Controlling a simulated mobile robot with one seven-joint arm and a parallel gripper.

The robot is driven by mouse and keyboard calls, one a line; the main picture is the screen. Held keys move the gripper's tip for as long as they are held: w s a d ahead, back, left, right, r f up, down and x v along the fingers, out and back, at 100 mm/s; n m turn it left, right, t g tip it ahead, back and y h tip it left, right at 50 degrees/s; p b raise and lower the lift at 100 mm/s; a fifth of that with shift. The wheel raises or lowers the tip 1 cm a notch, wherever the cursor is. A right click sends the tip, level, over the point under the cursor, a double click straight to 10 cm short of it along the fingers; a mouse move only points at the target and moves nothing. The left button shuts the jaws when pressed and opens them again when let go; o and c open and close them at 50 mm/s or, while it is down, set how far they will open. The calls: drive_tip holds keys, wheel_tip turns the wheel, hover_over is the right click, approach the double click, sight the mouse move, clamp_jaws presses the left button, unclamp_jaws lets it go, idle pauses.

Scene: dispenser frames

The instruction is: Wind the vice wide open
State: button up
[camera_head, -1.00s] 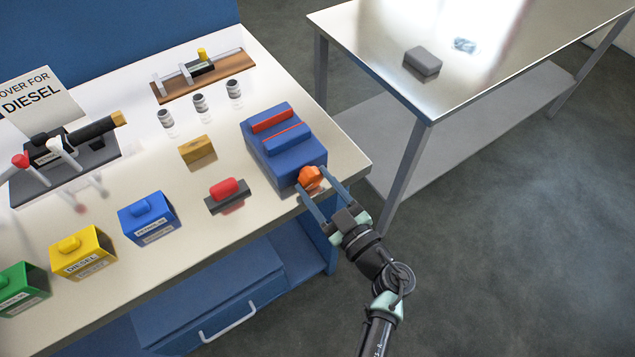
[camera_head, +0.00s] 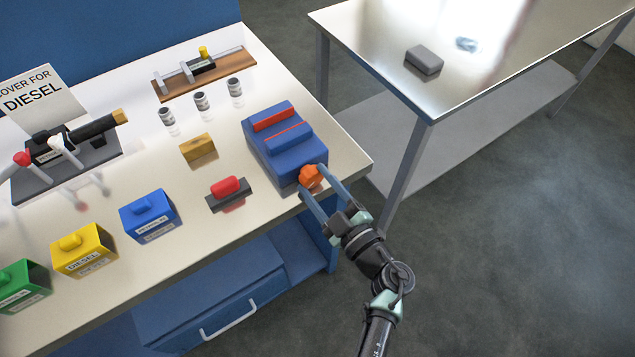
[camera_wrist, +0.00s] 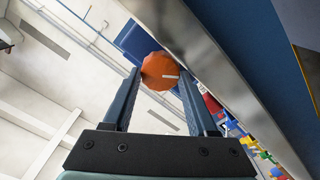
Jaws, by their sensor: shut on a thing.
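The blue vice (camera_head: 278,150) stands at the right front corner of the bench, its two red-lined jaws on top with a small gap between them. Its orange knob (camera_head: 311,176) sticks out from the front face, over the bench edge. My gripper (camera_head: 319,184) is shut on the knob, one finger on each side. In the wrist view the orange knob (camera_wrist: 160,71) sits between the fingertips, with a pale mark on its face. The vice body (camera_wrist: 132,42) shows partly behind it.
A red-handled block (camera_head: 229,193) and a brass-coloured block (camera_head: 198,150) lie left of the vice. Blue, yellow and green boxes line the bench's front. A steel table (camera_head: 470,60) with a grey block (camera_head: 423,60) stands at right, across a floor gap.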

drive_tip(key=o, duration=1.4)
drive_tip(key=shift+c, duration=0.2)
drive_tip(key=shift+f, duration=0.1)
